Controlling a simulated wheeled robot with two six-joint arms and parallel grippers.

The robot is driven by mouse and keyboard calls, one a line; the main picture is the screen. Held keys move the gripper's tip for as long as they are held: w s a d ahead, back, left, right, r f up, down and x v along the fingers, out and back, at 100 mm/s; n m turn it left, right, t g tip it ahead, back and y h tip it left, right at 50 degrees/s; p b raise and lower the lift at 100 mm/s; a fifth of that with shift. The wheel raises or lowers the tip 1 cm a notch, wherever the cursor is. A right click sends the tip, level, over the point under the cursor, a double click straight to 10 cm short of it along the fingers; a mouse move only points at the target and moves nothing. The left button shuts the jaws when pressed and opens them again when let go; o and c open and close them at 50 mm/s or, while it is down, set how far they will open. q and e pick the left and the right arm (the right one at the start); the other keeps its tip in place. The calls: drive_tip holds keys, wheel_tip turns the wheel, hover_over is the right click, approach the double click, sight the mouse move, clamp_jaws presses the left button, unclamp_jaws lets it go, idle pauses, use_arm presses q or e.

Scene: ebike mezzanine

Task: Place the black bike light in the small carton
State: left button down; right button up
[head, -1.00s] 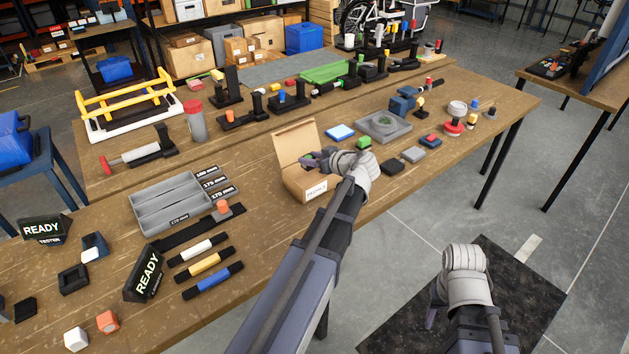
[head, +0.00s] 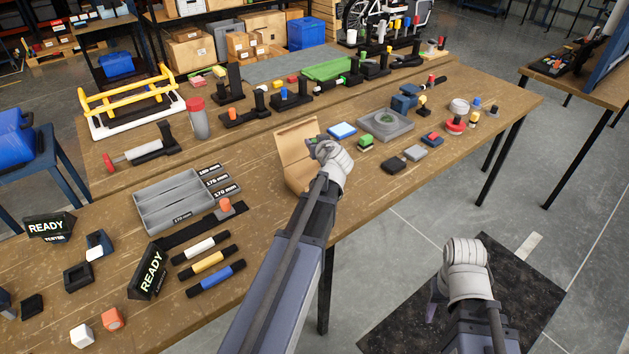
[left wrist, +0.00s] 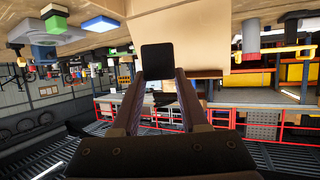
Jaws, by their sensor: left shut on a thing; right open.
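The small carton (head: 296,143) stands on the table with its lid flap up; my left arm hides much of its front and right side. My left gripper (head: 323,149) is at the carton's opening. In the left wrist view, the left gripper (left wrist: 157,75) is shut on the black bike light (left wrist: 157,60), a dark block between the fingertips, with the tan carton (left wrist: 190,35) right behind it. Whether the light touches the carton I cannot tell. My right gripper (head: 433,309) hangs low over the dark floor mat, open and mostly hidden by its wrist.
Right of the carton lie a blue-and-white block (head: 341,131), a green block (head: 366,142), a dark block (head: 393,165) and a grey tray (head: 386,123). Left of it are a grey compartment tray (head: 160,212) and coloured grips (head: 208,262). Bare table lies in front of the carton.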

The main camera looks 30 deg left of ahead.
use_arm(q)
drive_tip(key=shift+f+b, duration=4.95)
drive_tip(key=shift+f, duration=0.1)
drive_tip(key=shift+f+b, duration=0.55)
drive_tip(key=shift+b, duration=0.1)
drive_tip(key=shift+c, duration=2.1)
unclamp_jaws()
drive_tip(key=shift+r, duration=0.1)
